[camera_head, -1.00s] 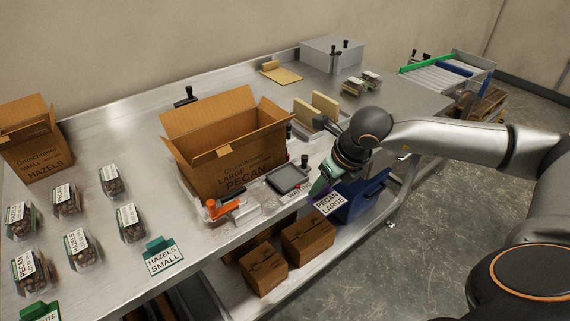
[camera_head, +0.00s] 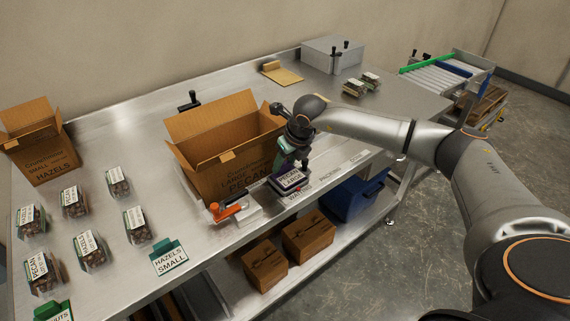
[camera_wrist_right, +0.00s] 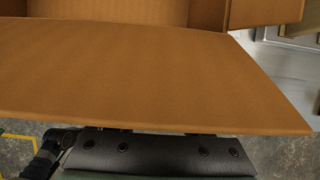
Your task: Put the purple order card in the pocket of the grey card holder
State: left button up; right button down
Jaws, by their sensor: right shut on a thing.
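The purple order card (camera_head: 290,178) shows its white face with "PECAN LARGE" in the head view. My right gripper (camera_head: 285,165) is shut on its upper edge. The card is over the grey card holder (camera_head: 291,190) at the front edge of the table and hides most of it. I cannot tell whether the card is inside the pocket or only above it. The right wrist view shows a dark part of my gripper, but neither the card nor the holder. My left gripper is not in view.
An open cardboard box (camera_head: 222,170) stands just left of the holder; its flap (camera_wrist_right: 150,75) fills much of the right wrist view. An orange-handled tool (camera_head: 228,211) lies left of the holder. Several clear nut trays and a green "HAZELS SMALL" card (camera_head: 168,260) are further left.

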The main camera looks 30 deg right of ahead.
aim_at(296, 182)
jog(key=shift+f, duration=0.75)
jog(key=c, duration=0.6)
grip_release()
jog(key=shift+f, duration=0.1)
jog(key=b+v, duration=0.1)
jog(key=v, duration=1.1)
